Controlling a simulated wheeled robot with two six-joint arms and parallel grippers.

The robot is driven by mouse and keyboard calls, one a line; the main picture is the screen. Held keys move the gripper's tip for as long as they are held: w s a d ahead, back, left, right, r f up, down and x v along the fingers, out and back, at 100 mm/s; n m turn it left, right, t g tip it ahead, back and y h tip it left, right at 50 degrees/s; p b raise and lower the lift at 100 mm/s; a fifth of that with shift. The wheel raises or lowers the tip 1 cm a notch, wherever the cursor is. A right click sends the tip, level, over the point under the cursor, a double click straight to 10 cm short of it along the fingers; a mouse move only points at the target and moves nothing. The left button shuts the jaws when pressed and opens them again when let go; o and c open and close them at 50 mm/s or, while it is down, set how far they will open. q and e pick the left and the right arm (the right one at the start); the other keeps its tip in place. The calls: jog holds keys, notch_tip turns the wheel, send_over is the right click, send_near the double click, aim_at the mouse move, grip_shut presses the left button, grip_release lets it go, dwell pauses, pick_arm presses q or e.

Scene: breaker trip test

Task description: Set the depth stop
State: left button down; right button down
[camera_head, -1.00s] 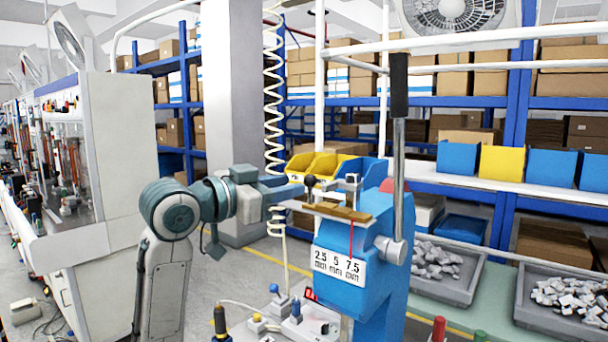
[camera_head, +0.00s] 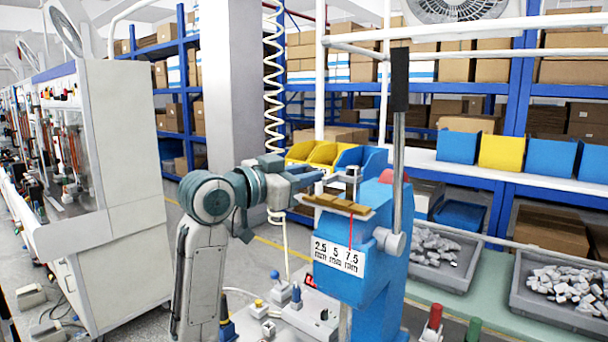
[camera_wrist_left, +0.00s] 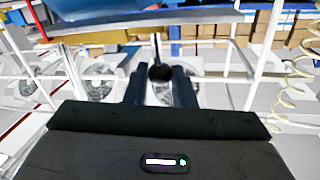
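The blue test press (camera_head: 355,285) stands right of centre with a white scale plate (camera_head: 339,257) marked 2.5, 5 and 7.5 mm. A thin red line (camera_head: 350,230) comes down above the 7.5 mark. A brown bar (camera_head: 337,204) on a light strip lies above the plate. My left gripper (camera_head: 318,176) reaches in from the left, just above the bar's left end. In the left wrist view, a round black knob (camera_wrist_left: 160,72) on a thin stem sits between its fingertips, filling the narrow gap. My right gripper is out of view.
A lever with a black grip (camera_head: 399,80) rises at the press's right side. Small blocks and a blue peg (camera_head: 296,293) stand in front of it. Grey bins (camera_head: 560,295) of white parts are at right. A coiled hose (camera_head: 274,90) hangs behind my arm.

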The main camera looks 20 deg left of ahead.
pick_arm(q)
jog(key=w+a, duration=0.2)
jog(key=a, duration=0.4)
jog(key=shift+w+a+r, duration=0.15)
jog(key=shift+w+a, duration=0.05)
jog(key=shift+a, duration=0.05)
jog(key=c, duration=1.5)
grip_release()
jog(key=shift+w+a, duration=0.1)
jog(key=shift+a, duration=0.1)
jog(key=shift+f+b, duration=0.2)
jog(key=shift+b, duration=0.15)
jog(key=b+v, duration=0.4)
jog(key=v, duration=0.7)
jog(key=shift+b, duration=0.35)
